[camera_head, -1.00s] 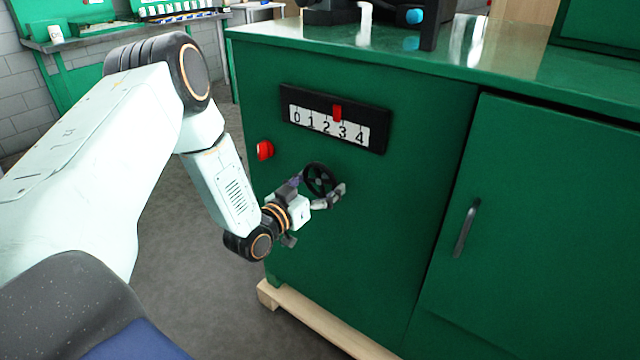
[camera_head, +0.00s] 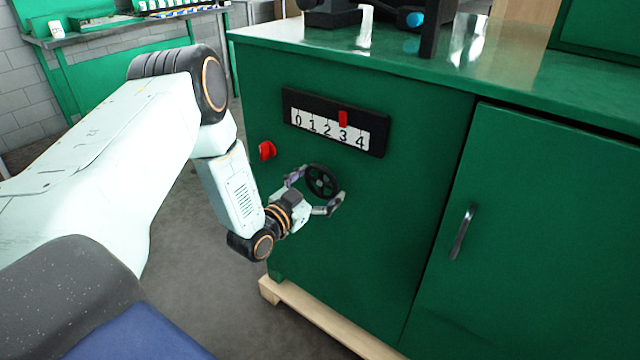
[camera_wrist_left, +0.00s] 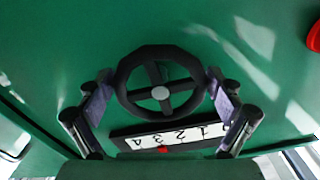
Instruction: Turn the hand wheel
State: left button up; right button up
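The black hand wheel (camera_head: 321,181) is on the front of the green cabinet, below a scale (camera_head: 327,128) numbered 0 to 4. The scale's red pointer (camera_head: 343,118) stands near 3. My left gripper (camera_head: 316,190) is open at the wheel. The scale shows upside down there (camera_wrist_left: 165,137). My right gripper is not in view.
A red knob (camera_head: 267,150) sticks out left of the wheel. A cabinet door with a handle (camera_head: 463,231) is to the right. A wooden base (camera_head: 325,322) runs under the cabinet. Grey floor lies open at the left.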

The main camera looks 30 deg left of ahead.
pick_arm(q)
jog(key=shift+o, duration=0.2)
jog(key=shift+s, duration=0.15)
jog(key=shift+s+a+f, duration=0.1)
jog(key=shift+s, duration=0.25)
jog(key=s, duration=1.1)
jog(key=shift+a, duration=0.35)
jog(key=shift+w, duration=0.1)
jog(key=w, duration=0.8)
jog(key=w+d, duration=0.1)
jog(key=w, duration=0.2)
jog(key=shift+w, duration=0.4)
jog(key=shift+n, duration=0.3)
